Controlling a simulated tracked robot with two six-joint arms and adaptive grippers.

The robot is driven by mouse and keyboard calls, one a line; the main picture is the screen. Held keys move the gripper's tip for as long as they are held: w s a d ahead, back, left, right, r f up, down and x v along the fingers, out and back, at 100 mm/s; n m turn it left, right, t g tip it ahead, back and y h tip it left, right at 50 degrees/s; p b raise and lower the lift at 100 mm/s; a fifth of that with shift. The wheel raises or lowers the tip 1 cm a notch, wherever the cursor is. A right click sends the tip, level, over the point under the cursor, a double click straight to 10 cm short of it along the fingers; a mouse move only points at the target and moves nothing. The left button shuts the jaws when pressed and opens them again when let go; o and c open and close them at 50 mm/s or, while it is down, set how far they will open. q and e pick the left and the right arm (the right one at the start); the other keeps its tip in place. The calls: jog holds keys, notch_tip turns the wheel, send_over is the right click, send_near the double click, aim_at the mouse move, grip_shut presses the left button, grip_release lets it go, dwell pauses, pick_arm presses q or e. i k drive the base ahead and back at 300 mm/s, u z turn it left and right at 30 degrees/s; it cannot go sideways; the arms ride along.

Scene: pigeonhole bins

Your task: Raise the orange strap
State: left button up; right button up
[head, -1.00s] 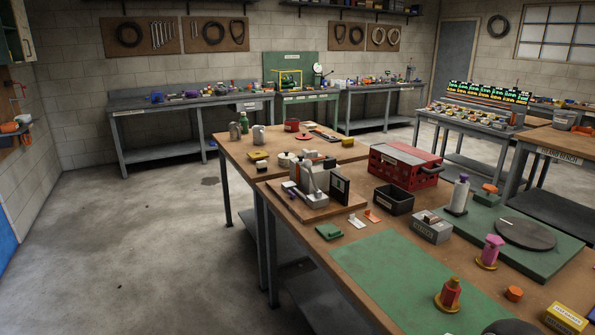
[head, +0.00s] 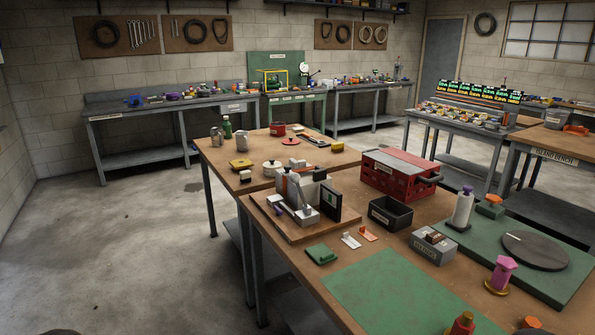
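No strap can be made out for certain. A small flat orange piece (head: 368,233) lies on the wooden bench (head: 285,240), beside a similar white piece (head: 350,240). A thin orange part (head: 284,187) shows on the grey fixture (head: 300,190), which stands on a wooden board; I cannot tell whether either is the strap. The pigeonhole rack (head: 481,91) with lit green labels stands far off at the right, its contents too small to tell. Neither of my grippers is in view.
The near bench carries a red toolbox (head: 400,172), a black bin (head: 390,213), a green mat (head: 385,290) and a dark round plate (head: 534,248). A grey workbench (head: 165,105) lines the back wall. The concrete floor (head: 110,240) at left is open.

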aim_at(288, 167)
jog(key=k, duration=0.4)
jog(key=u, duration=0.9)
jog(key=i, duration=2)
jog(key=z, duration=0.7)
